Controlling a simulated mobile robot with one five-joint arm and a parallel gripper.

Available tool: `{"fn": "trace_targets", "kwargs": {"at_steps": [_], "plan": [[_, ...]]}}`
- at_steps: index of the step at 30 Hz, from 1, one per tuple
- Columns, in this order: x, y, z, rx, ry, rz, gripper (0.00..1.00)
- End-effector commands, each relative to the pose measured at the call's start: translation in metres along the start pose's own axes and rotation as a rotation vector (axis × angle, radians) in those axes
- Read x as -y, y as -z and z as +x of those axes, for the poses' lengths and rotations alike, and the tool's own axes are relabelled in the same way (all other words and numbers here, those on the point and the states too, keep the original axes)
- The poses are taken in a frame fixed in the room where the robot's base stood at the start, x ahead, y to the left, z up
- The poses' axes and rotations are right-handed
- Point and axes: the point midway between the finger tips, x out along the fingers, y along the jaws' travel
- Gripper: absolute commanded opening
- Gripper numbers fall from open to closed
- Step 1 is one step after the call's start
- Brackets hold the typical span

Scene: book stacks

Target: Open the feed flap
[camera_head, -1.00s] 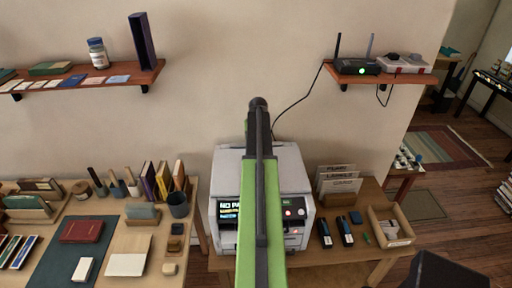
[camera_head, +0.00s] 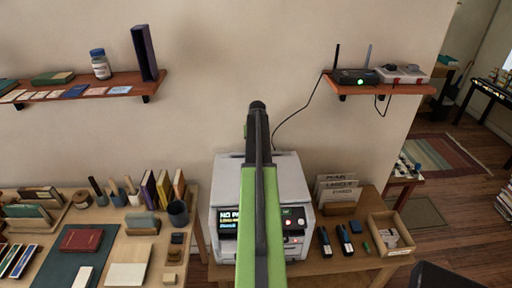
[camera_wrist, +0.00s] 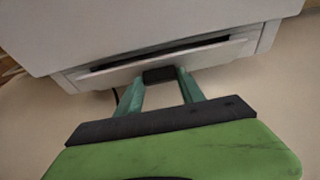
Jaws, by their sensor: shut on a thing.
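The feed flap (camera_wrist: 205,56) is a pale panel on the grey printer (camera_wrist: 130,25) in the wrist view. A long dark slot (camera_wrist: 150,52) shows along one edge of it, so it stands slightly ajar. My gripper (camera_wrist: 160,76) reaches the flap's middle, its two teal fingers shut on a small dark tab at the flap's edge. In the head view the printer (camera_head: 292,180) stands on a wooden table, its lit display partly covered by my green arm. The flap and my fingertips cannot be made out in that view.
A desk (camera_head: 105,270) with books and stationery stands at left. Wall shelves hold a router (camera_head: 356,77) and a jar (camera_head: 100,64). A cable hangs behind the printer.

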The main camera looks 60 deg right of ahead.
Motion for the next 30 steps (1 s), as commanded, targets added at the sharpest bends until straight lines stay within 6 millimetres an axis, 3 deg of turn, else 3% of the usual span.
{"fn": "trace_targets", "kwargs": {"at_steps": [1,9,21,22,26,30], "plan": [[-0.0020,0.0115,-0.0033,0.050,-0.003,0.000,0.05],[-0.0022,0.0197,0.0000,0.254,-0.005,0.000,0.05],[-0.0024,0.0179,-0.0006,0.287,-0.005,0.001,0.05],[-0.0025,0.0179,-0.0006,0.287,-0.005,0.001,0.48],[-0.0020,0.0178,-0.0006,0.287,-0.004,0.001,0.65],[-0.0012,0.0178,-0.0006,0.287,-0.003,0.000,0.67]]}}
